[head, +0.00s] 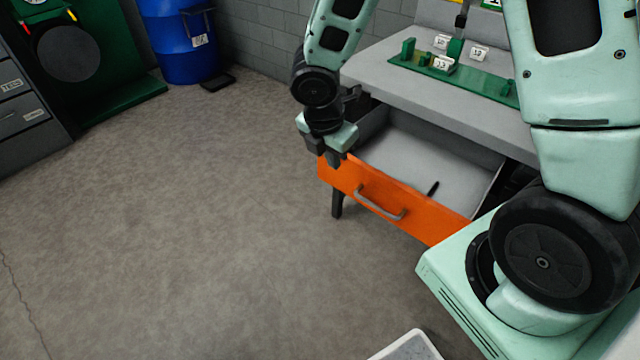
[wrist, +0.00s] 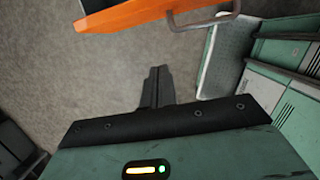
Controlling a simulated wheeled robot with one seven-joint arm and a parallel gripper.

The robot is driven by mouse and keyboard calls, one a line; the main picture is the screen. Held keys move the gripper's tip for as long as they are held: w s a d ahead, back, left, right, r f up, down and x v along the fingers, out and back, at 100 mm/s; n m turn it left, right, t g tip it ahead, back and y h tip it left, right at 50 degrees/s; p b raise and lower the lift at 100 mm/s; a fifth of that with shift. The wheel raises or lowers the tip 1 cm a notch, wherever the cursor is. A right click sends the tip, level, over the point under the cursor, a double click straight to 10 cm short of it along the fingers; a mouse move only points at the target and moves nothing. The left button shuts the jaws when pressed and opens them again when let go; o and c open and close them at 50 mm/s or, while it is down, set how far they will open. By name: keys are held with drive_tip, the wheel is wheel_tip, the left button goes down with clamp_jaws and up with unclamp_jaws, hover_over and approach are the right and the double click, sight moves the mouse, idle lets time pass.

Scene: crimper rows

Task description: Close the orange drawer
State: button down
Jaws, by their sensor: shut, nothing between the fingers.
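The orange drawer (head: 425,213) is pulled out from under a grey workbench in the head view. Its grey inside shows, with a small dark object (head: 433,188) lying in it. A metal bar handle (head: 380,205) is on its front. In the wrist view the orange front (wrist: 140,14) and its handle (wrist: 203,22) are at the top edge. My gripper (head: 335,160) is at the left end of the drawer front, near its top edge; I cannot tell whether it touches. Its fingers (wrist: 156,85) are together and empty in the wrist view.
The workbench top (head: 400,70) is above the drawer and bears a green fixture (head: 460,75) with numbered white blocks. A blue barrel (head: 180,45) and a grey cabinet (head: 25,110) stand at the back left. The floor (head: 180,220) left of the drawer is clear.

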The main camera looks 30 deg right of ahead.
sight(348, 173)
drive_tip(key=d+f+b, duration=0.1)
drive_tip(key=f, duration=0.2)
drive_tip(key=w+d+f+b, duration=0.1)
drive_tip(key=d+f, duration=0.1)
drive_tip(key=f, duration=0.1)
drive_tip(key=w+d+f+b, duration=0.1)
drive_tip(key=d+f, duration=0.1)
drive_tip(key=f, duration=0.1)
drive_tip(key=shift+f, duration=0.4)
drive_tip(key=shift+w+d, duration=0.25)
drive_tip(key=shift+d, duration=0.25)
